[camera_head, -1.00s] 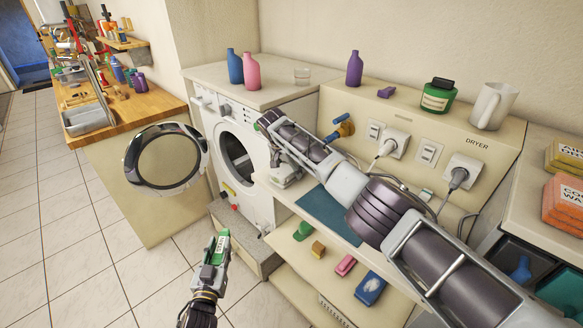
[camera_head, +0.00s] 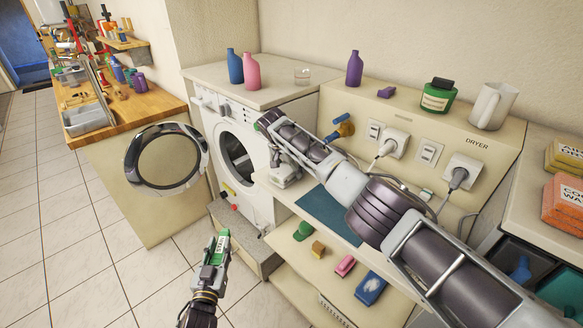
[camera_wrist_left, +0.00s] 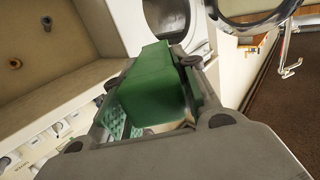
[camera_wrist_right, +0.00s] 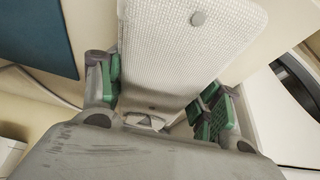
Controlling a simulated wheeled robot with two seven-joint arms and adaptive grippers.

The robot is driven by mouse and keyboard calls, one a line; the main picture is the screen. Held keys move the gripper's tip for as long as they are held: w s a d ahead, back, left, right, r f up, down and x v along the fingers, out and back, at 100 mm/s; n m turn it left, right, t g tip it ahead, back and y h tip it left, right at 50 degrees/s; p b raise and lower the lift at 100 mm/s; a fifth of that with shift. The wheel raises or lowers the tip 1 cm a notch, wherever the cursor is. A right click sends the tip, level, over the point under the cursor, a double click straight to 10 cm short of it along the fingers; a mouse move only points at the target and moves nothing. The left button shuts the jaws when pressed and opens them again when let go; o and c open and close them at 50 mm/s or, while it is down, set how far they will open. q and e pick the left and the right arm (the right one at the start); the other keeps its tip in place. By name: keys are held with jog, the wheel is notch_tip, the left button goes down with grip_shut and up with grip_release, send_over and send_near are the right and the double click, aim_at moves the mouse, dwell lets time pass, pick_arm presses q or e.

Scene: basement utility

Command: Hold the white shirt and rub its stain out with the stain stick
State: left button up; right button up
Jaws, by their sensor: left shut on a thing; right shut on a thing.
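My left gripper (camera_head: 214,252) is shut on the green stain stick (camera_head: 218,244), held up in front of the washer, over the floor. In the left wrist view the stick (camera_wrist_left: 153,80) is a green block between the fingers. My right gripper (camera_head: 284,174) is at the left end of the dryer's ledge, partly hidden by its own arm. In the right wrist view that gripper (camera_wrist_right: 160,95) is shut on a white, woven-textured piece, seemingly the white shirt (camera_wrist_right: 185,50). A small grey round spot shows on it; I cannot tell whether this is the stain.
The washer's round door (camera_head: 166,160) stands open left of the washer (camera_head: 239,113). A dark blue mat (camera_head: 328,213) lies on the ledge by my right arm. A pink brush (camera_head: 345,265) and a blue brush (camera_head: 369,288) lie on the lower shelf. Open tiled floor is at left.

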pick_arm(q)
jog(key=shift+w, duration=0.1)
dwell(0.5)
jog(key=w+d+r+m+h, duration=0.5)
jog(key=w+d+r+h, duration=0.2)
jog(key=w+d+r, duration=0.1)
jog(key=shift+w+r+h, duration=0.4)
jog(key=shift+w+r, duration=0.1)
jog(key=shift+r, duration=0.45)
jog(key=shift+d, duration=0.1)
jog(key=shift+w, duration=0.1)
jog(key=shift+w+d, duration=1.4)
jog(key=shift+w, duration=0.2)
jog(key=shift+w+d, duration=0.35)
jog(key=shift+w, duration=0.1)
dwell(1.8)
jog(key=shift+d, duration=0.1)
jog(key=shift+s+d, duration=0.4)
jog(key=shift+s, duration=0.05)
